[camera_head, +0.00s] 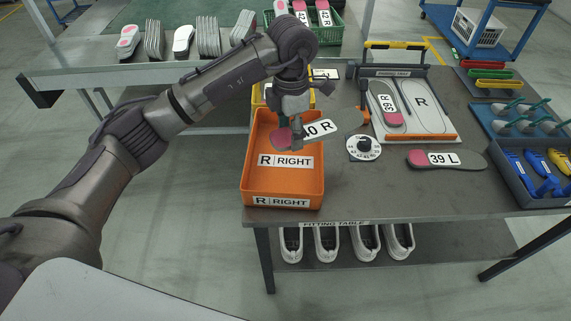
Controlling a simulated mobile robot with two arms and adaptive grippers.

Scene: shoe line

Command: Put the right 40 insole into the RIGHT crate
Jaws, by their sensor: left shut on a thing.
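My left gripper (296,138) is shut on the right 40 insole (322,130), a grey insole with a pink patch and a white label ending in "0 R". The first digit of the label is partly covered by the gripper. The insole is held over the orange RIGHT crate (283,202), across its upper part, with the labelled end reaching past the crate's right wall. The part of the crate floor that I can see holds nothing but a RIGHT label. My right gripper is not in view.
A yellow crate (258,97) stands just behind the orange one.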

